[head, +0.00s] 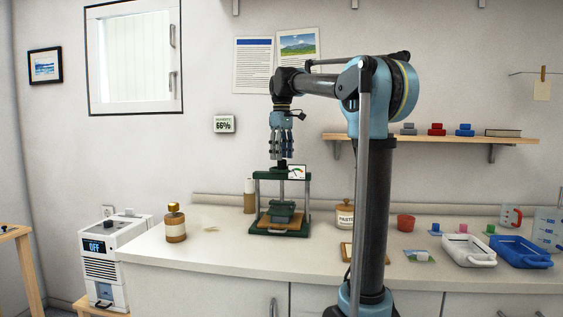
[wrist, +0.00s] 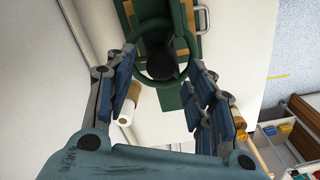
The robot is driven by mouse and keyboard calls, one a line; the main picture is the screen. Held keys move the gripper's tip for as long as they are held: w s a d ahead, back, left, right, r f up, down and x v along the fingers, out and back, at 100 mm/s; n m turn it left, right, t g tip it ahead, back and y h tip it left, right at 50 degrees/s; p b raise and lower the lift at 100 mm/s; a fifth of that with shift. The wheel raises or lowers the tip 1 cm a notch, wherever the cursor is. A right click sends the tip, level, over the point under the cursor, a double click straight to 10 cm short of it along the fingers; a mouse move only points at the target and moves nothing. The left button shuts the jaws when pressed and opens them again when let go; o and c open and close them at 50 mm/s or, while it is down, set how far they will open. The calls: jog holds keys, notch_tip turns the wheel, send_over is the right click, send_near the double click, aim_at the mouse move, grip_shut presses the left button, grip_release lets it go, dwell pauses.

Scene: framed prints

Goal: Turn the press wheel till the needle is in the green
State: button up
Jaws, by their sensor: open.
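The green press (head: 259,225) stands on the worktop, with a flat wooden piece (head: 283,226) on its base under the green pressing plate (head: 283,211). The white gauge (head: 297,172) at its top right has a coloured arc with some green; the needle is too small to read. My gripper (head: 281,155) points down just above the press top. In the wrist view the green ring-shaped press wheel (wrist: 141,69) with a dark hub lies between the spread fingers of my gripper (wrist: 162,64). The fingers are open on both sides of it; I cannot tell whether they touch it.
A brown-and-white roll (head: 250,196) stands left behind the press, and a capped jar (head: 175,223) further left. A paste jar (head: 345,215) stands to the right. A white tray (head: 468,252) and a blue tray (head: 520,252) lie far right. The worktop left of the press is mostly clear.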

jog(key=shift+f, duration=1.25)
jog(key=c, duration=1.1)
jog(key=shift+o, duration=0.2)
jog(key=m, duration=0.3)
jog(key=shift+m, duration=0.3)
jog(key=shift+w+m, duration=0.1)
jog(key=shift+m, duration=1.8)
